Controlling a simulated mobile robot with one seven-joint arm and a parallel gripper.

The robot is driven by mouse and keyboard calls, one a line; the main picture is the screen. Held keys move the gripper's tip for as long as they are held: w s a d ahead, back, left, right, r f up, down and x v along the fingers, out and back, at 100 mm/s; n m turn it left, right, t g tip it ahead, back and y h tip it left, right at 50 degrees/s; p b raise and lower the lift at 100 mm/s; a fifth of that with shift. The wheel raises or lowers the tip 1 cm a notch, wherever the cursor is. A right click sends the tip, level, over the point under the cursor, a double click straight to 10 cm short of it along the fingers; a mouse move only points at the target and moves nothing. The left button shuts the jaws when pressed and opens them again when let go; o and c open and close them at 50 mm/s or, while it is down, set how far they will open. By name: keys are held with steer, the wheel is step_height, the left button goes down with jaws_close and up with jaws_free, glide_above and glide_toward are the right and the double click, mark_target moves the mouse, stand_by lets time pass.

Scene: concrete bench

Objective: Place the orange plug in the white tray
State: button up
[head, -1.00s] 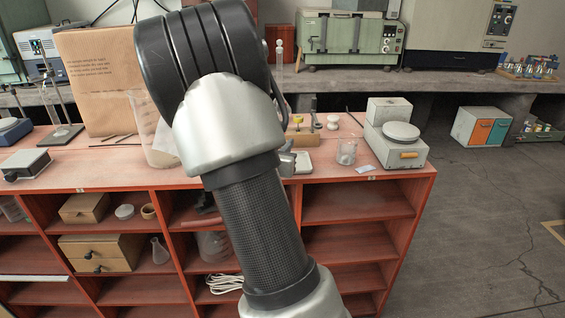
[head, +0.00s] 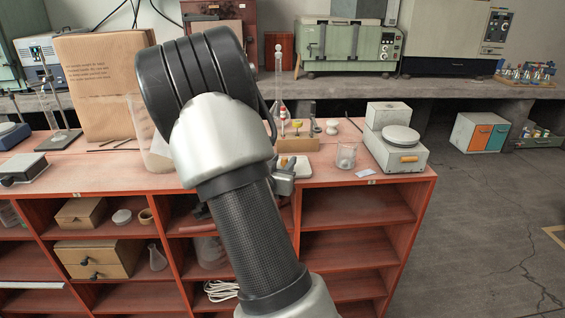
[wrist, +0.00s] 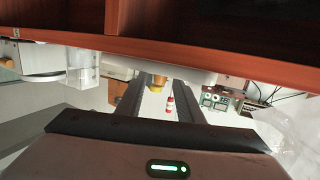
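The white tray (head: 301,167) lies on the red shelf top, just right of my arm in the head view. Its pale underside or edge seems to show near the top of the wrist view (wrist: 185,74). A small yellow-orange piece, probably the orange plug (head: 297,124), stands at the wooden rack behind the tray. It seems to show in the wrist view (wrist: 158,81), beyond the fingers. My gripper (wrist: 158,103) has its two dark fingers apart, with nothing clearly held between them.
A glass beaker (head: 346,155) stands right of the tray, and a balance (head: 397,150) beyond it. The wooden rack (head: 300,144) holds several small upright items. A paper bag (head: 100,85) stands at left. The shelf edge (wrist: 190,60) crosses the top of the wrist view.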

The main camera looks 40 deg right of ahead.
steer(key=shift+r, duration=0.2)
steer(key=p+v, duration=0.2)
steer(key=v, duration=1)
steer(key=w+a+r+n+t+y, duration=0.1)
steer(key=a+r+n+y, duration=0.15)
steer(key=a+y, duration=0.5)
steer(key=w+a+r+n+y, duration=0.1)
steer(key=a+r+n+y, duration=0.2)
steer(key=a, duration=0.7)
steer(key=s+a+r+n+g+y, duration=0.2)
steer(key=s+a+r+n+y, duration=0.15)
steer(key=s+a, duration=0.35)
steer(key=s+d+n+g, duration=0.1)
steer(key=s+d+g, duration=0.2)
steer(key=s, duration=1.1)
steer(key=shift+r+n+h, duration=0.15)
steer(key=shift+n+h, duration=0.25)
steer(key=shift+d, duration=0.15)
